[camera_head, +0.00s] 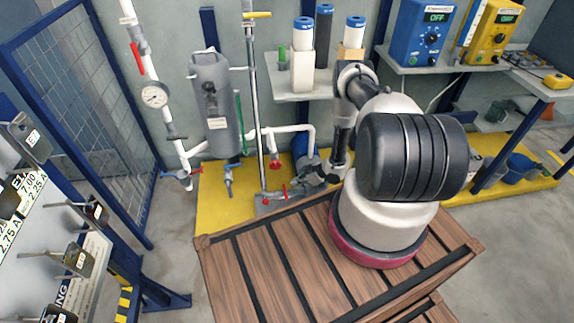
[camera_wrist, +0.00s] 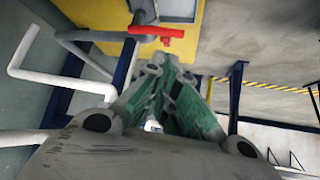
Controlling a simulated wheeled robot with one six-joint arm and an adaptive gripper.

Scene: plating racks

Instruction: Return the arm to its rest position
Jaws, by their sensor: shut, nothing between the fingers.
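In the wrist view my gripper (camera_wrist: 156,66) is shut and empty, its two green-padded fingers meeting at the tips. A red valve handle (camera_wrist: 156,32) shows just beyond the fingertips; I cannot tell the exact gap. In the head view my arm stands on the slatted wooden top, folded up at the shoulder, with its forearm hanging down near the pump and pipes at the back. The gripper is small and hard to pick out from the dark pump parts there.
A yellow platform (camera_head: 223,206) carries a grey filter vessel (camera_head: 213,100), white pipes and red-handled valves. A shelf (camera_head: 303,93) holds filter cartridges. Blue (camera_head: 420,32) and yellow (camera_head: 493,36) control boxes stand at right. A panel rack (camera_head: 70,230) and mesh fence (camera_head: 80,90) are at left.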

